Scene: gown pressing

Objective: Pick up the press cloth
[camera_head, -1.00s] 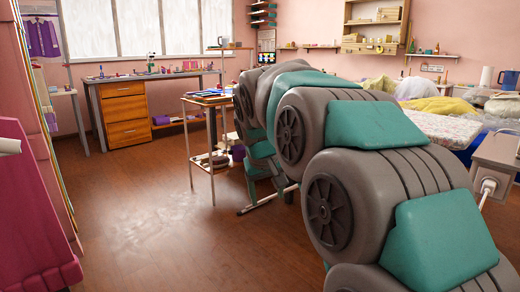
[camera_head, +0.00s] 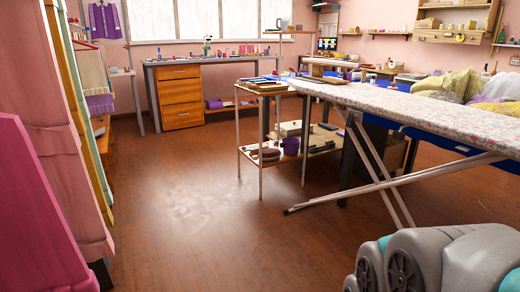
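I cannot pick out the press cloth for certain. A stack of flat, coloured folded items (camera_head: 265,84) lies on top of a small shelf stand, too small to tell apart. The ironing board (camera_head: 400,103) with a floral cover stands at the right on crossed legs. A flat dark item (camera_head: 318,79) lies at its far left end. Yellowish crumpled cloth (camera_head: 455,83) is heaped behind the board at the right. My gripper is not in view; only grey and teal links of my arm show at the bottom right.
Pink, yellow and green garments (camera_head: 68,140) hang close on the left. The shelf stand (camera_head: 237,130) holds a purple pot (camera_head: 290,146) and boxes below. A desk with wooden drawers (camera_head: 180,96) stands by the window. The wooden floor (camera_head: 190,220) in the middle is clear.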

